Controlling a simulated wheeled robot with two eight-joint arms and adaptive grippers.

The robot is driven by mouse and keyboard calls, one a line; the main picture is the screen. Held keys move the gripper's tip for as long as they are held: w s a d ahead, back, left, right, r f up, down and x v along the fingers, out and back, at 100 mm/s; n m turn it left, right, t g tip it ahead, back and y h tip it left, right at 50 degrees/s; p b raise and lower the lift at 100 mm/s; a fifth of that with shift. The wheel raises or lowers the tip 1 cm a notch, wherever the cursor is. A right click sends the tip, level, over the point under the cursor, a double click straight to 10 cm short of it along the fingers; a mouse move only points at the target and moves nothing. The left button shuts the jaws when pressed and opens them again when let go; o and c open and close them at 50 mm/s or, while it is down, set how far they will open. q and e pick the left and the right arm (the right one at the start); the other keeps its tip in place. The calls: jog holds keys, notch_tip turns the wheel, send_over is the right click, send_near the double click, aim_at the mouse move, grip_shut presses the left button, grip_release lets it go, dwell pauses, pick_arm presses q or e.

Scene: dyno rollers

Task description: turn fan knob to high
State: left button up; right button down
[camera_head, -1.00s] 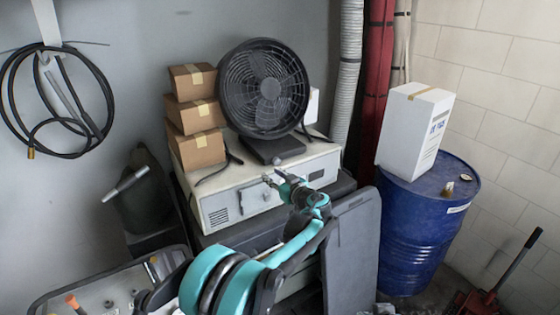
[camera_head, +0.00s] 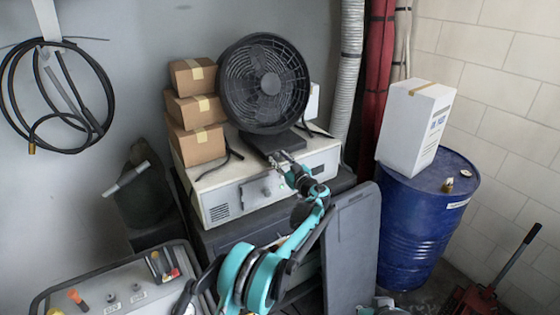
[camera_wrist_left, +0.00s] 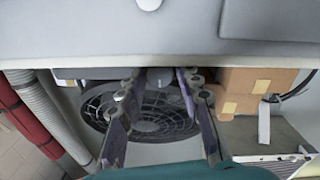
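The black round fan (camera_head: 263,83) stands on a dark flat base (camera_head: 272,143) on top of a white machine (camera_head: 255,185). My left gripper (camera_head: 281,158) is at the front edge of the fan base, below the fan grille. In the left wrist view its two fingers (camera_wrist_left: 161,82) are apart with nothing clearly held between them, and the fan grille (camera_wrist_left: 145,112) shows behind them. The fan knob cannot be made out; the gripper may cover it. I cannot tell whether the fingers touch the base.
Cardboard boxes (camera_head: 194,110) are stacked left of the fan. A white box (camera_head: 415,125) stands on a blue drum (camera_head: 425,220) at the right. A dark panel (camera_head: 350,245) leans at the machine's front. A tray (camera_head: 110,285) with small parts is at lower left.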

pick_arm(q)
grip_shut()
jog(key=shift+m+b, duration=0.3)
jog(key=shift+m, duration=1.2)
grip_release()
jog(key=v, duration=1.2)
jog(key=shift+o, duration=0.4)
jog(key=shift+d, duration=0.1)
